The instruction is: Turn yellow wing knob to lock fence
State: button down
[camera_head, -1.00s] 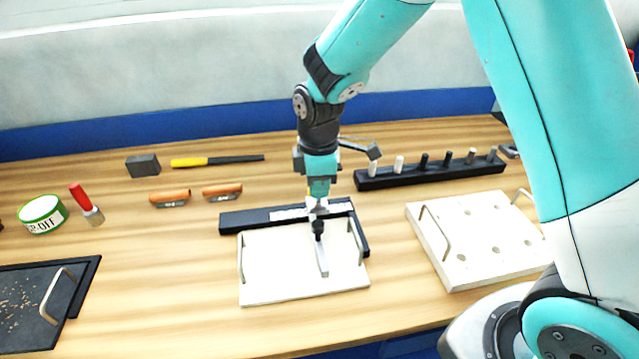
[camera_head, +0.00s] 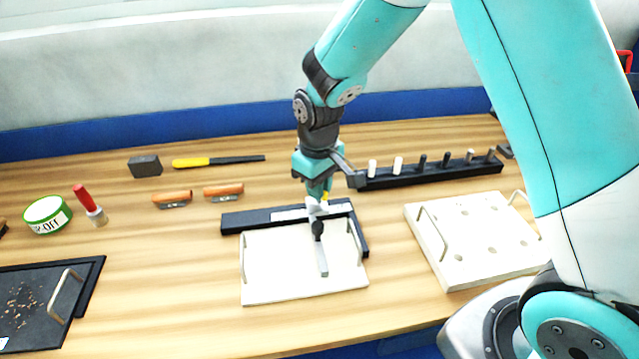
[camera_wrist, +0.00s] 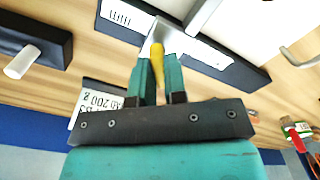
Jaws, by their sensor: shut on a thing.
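The yellow wing knob (camera_wrist: 155,56) sits between the two teal fingers of my gripper (camera_wrist: 159,66) in the wrist view. My gripper (camera_head: 318,197) is shut on it and points down. In the head view only a small bit of yellow knob (camera_head: 325,196) shows beside the fingers; the rest is hidden. The black fence bar (camera_head: 240,221) lies along the back edge of a white board (camera_head: 275,285) and carries a pale scale strip. A black fitting and a grey strip (camera_head: 322,262) lie on the board in front of the knob.
Metal handles stand at both board sides. A black peg rack (camera_head: 435,174) is behind right, a white holed board (camera_head: 470,255) right. Wooden-handled tools (camera_head: 222,191), a yellow-handled file (camera_head: 190,162), a grey block (camera_head: 145,166) and green tape (camera_head: 47,215) lie left.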

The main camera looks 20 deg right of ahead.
jog(key=m, duration=0.3)
jog(key=shift+m, duration=0.4)
jog(key=shift+m+p, duration=0.35)
jog(key=shift+m, duration=1.55)
jog(key=c, duration=1.2)
grip_release()
jog(key=shift+o, duration=0.2)
jog(key=shift+r, duration=0.1)
notch_tip(320, 180, up, 17)
jog(key=b, duration=0.1)
jog(key=shift+r+b, duration=0.15)
jog(key=shift+b, duration=0.15)
